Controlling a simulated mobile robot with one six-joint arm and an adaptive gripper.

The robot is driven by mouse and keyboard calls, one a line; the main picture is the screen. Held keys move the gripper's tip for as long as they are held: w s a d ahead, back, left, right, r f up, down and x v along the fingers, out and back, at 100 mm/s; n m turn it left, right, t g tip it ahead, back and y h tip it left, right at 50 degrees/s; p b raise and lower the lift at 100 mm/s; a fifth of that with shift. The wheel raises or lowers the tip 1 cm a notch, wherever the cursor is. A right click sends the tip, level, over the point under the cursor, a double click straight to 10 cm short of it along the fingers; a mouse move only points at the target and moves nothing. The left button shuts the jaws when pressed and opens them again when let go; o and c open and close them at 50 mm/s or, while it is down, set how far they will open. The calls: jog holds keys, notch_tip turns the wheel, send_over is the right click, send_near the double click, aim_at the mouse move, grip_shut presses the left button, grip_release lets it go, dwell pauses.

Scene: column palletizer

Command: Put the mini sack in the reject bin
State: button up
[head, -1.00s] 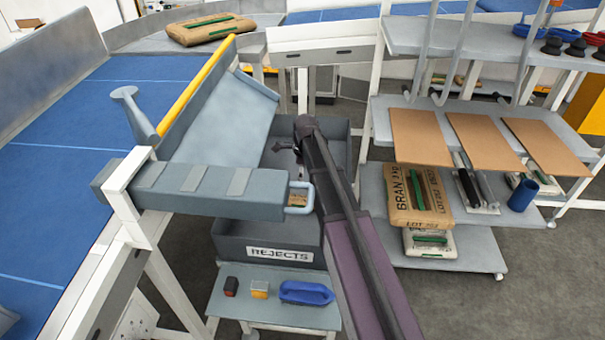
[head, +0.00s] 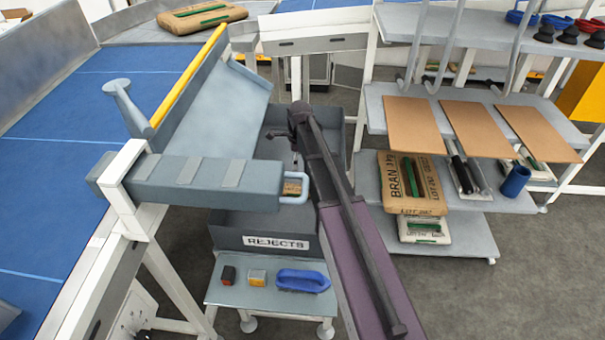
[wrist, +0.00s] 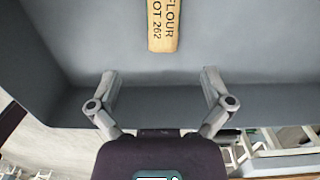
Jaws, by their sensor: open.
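The mini sack (wrist: 164,26), tan with dark FLOUR and LOT 262 lettering, lies on the grey floor of the reject bin (wrist: 60,35) in the wrist view. In the head view a small tan piece of it (head: 292,188) shows through the pale blue handle loop; the rest is hidden. The dark grey reject bin (head: 225,235) carries a REJECTS label. My gripper (wrist: 159,74) is open and empty, its two fingers spread apart, with the sack beyond the fingertips and not touching them. In the head view my arm reaches over the bin and the fingers are unclear.
A grey chute (head: 215,110) slopes beside the bin, with a grey beam (head: 200,182) crossing in front. A low stand (head: 265,295) holds a blue brush (head: 302,281) and small blocks. A shelf rack (head: 470,235) with sacks stands right. A blue conveyor (head: 60,170) runs left.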

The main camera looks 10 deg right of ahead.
jog(key=s+n, duration=2.1)
jog(key=s, duration=0.2)
jog(key=shift+s+d+n+h, duration=0.15)
jog(key=shift+s+n+h, duration=0.15)
jog(key=shift+h, duration=0.1)
notch_tip(320, 180, up, 15)
jog(key=p, duration=1.5)
jog(key=shift+r, duration=0.1)
jog(key=c, duration=0.6)
